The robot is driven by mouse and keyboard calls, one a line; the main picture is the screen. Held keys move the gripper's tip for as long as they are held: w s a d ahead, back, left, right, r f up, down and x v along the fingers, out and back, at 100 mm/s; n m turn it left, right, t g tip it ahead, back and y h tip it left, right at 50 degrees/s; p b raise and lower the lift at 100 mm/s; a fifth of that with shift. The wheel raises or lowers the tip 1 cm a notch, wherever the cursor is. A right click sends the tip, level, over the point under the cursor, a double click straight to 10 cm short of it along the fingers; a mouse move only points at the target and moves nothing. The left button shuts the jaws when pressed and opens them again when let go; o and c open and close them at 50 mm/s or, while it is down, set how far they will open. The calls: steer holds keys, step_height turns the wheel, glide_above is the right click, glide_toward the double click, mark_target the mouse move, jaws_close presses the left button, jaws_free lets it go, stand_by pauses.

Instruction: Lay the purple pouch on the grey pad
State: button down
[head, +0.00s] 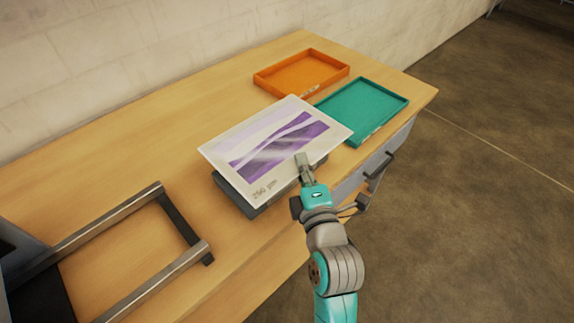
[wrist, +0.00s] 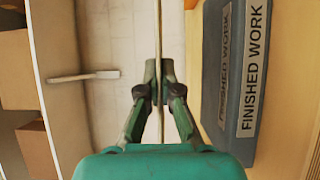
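The purple pouch (head: 275,148) is a flat, clear-edged sheet with purple bands and "250 µm" printed at its near corner. My gripper (head: 303,165) is shut on its near right edge. In the wrist view the pouch (wrist: 157,30) is a thin line seen edge-on between the fingertips of my gripper (wrist: 158,82). The grey pad (head: 232,197) lies on the bench under the pouch, which hides most of it. In the wrist view the pad (wrist: 213,75) shows a "FINISHED WORK" label, and a gap separates it from the pouch.
An orange tray (head: 301,73) and a teal tray (head: 362,110) stand at the back right of the wooden bench (head: 130,130). A machine with metal rails (head: 105,218) is at the front left. A drawer with a handle (head: 378,166) is on the bench front.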

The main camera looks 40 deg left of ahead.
steer(key=shift+f, duration=4.2)
steer(key=shift+f, duration=0.15)
steer(key=c, duration=1.3)
jaws_free()
steer(key=shift+d+r, duration=0.1)
steer(key=shift+r, duration=0.1)
steer(key=v, duration=1.2)
steer(key=shift+f, duration=0.1)
